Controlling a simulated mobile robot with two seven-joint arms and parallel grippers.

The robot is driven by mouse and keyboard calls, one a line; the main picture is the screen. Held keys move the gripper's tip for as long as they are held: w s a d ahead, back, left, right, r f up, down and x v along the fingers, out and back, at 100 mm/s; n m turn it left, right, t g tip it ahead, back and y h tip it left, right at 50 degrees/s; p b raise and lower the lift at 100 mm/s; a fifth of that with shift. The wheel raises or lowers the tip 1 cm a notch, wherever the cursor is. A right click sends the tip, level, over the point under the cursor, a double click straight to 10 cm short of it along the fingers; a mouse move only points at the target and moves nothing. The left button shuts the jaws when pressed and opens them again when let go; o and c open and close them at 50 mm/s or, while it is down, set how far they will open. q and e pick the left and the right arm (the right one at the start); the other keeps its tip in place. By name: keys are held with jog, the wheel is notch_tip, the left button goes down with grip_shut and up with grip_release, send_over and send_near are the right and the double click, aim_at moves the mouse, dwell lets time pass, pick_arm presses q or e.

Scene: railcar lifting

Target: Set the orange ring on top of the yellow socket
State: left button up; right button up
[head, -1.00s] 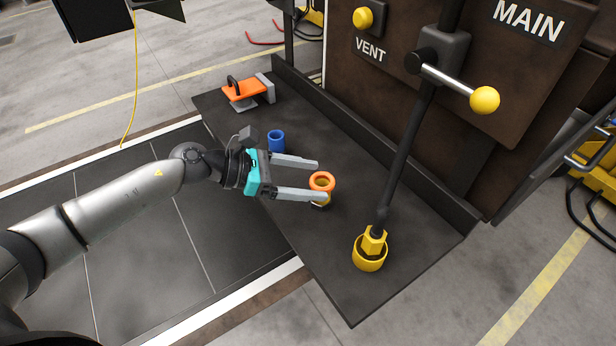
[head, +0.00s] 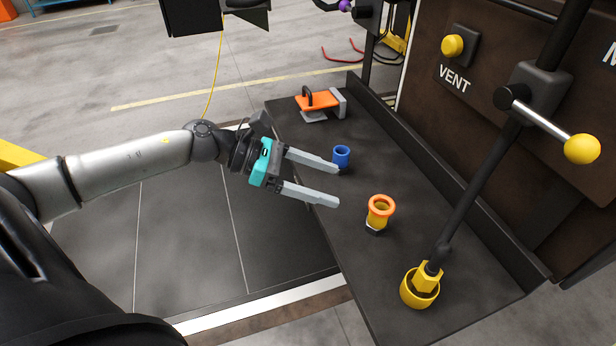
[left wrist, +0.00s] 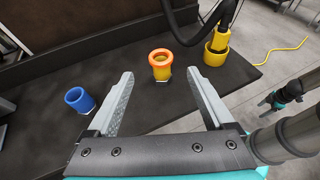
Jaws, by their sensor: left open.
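The orange ring (head: 382,213) sits on top of the yellow socket (head: 377,222), around its upper rim, and looks level. The socket stands upright on the dark deck. The left wrist view also shows the ring (left wrist: 161,67) seated on the socket (left wrist: 161,75). My left gripper (head: 338,187) is open and empty, to the left of the socket and apart from it. In the left wrist view the ring and socket lie beyond the gap between its fingers. A teal gripper that looks like my right one (left wrist: 277,99) shows at the right edge of that view; its jaws are unclear.
A blue cup (head: 341,157) stands near the left fingers. An orange-handled tool (head: 317,102) lies at the deck's far end. A yellow collar (head: 417,291) surrounds the foot of a dark lever pole (head: 480,180). A raised dark edge and panel bound the deck's right side.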

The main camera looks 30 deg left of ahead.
pick_arm(q)
jog(key=shift+v, duration=1.4)
jog(key=w+a+f+n+t+y, duration=0.2)
jog(key=a+f+n+t, duration=0.1)
jog(key=a+f+n, duration=0.4)
jog(key=w+a+f+n+t+y, duration=0.25)
jog(key=f+n, duration=0.25)
jog(key=n, duration=0.4)
jog(key=s+a+f+n+g+y, duration=0.1)
jog(key=s+a+f+n+y, duration=0.15)
jog(key=s+f+n, duration=0.45)
jog(key=s+a+f+n+y, duration=0.15)
jog(key=f+n+y, duration=0.25)
jog(key=f+n, duration=0.7)
jog(key=s+d+f+n+g+y, duration=0.2)
jog(key=s+d+f+n+g, duration=0.25)
jog(key=s+f, duration=0.85)
jog(key=s+d+f+n+g, duration=0.3)
jog(key=s+d+f, duration=0.1)
jog(key=s+d, duration=0.3)
jog(key=s+d+f+n+g+h, duration=0.1)
jog(key=s+d+f+n, duration=0.3)
jog(key=s, duration=0.6)
jog(key=d+f+g, duration=0.1)
jog(key=d, duration=0.1)
jog(key=shift+d+g, duration=0.4)
